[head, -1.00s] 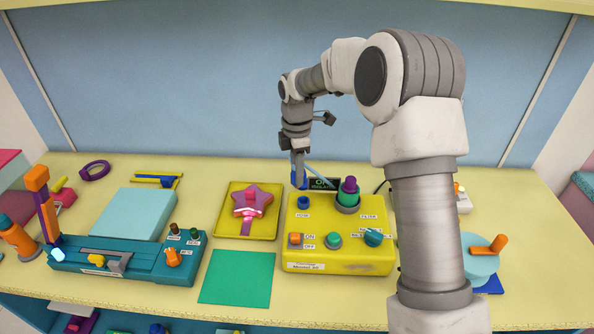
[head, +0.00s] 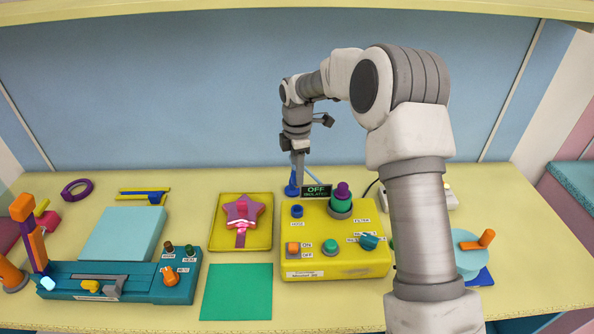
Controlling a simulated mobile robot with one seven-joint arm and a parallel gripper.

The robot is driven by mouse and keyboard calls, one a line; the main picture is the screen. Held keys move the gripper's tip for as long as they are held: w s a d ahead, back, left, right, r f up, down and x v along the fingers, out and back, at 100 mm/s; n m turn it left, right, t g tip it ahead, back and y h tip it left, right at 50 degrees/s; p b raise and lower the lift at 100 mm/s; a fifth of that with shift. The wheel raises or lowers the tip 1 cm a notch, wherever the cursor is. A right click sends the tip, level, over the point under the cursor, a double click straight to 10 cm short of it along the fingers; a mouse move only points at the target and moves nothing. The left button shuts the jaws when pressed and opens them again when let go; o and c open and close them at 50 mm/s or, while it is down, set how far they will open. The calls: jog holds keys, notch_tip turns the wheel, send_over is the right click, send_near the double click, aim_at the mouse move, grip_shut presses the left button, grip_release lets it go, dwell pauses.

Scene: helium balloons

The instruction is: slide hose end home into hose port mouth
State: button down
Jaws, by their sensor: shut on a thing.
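My gripper (head: 298,182) points down behind the back left of the yellow machine (head: 340,262), just left of its sign. It is shut on the blue hose end (head: 291,188), which is partly hidden by the fingers. A pale blue hose (head: 312,173) runs off to the right behind the fingers. The hose port (head: 297,210) is a short blue round fitting on the machine's top, above the HOSE label. The hose end appears behind the port and apart from it; its height above the machine is hard to judge.
A black sign (head: 316,191) reading OFF ISOLATED stands at the machine's back edge. A green and purple filter knob (head: 341,200) is right of the port. A yellow tray (head: 246,205) with a star wand lies left. The green mat (head: 237,292) is bare.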

jog(key=shift+f+b, duration=2.25)
jog(key=shift+f, duration=1.7)
jog(key=shift+f+b, duration=0.85)
jog(key=shift+f, duration=0.55)
jog(key=shift+c, duration=2)
grip_release()
jog(key=shift+r, duration=0.1)
jog(key=shift+r+p, duration=2.65)
jog(key=shift+r, duration=1.35)
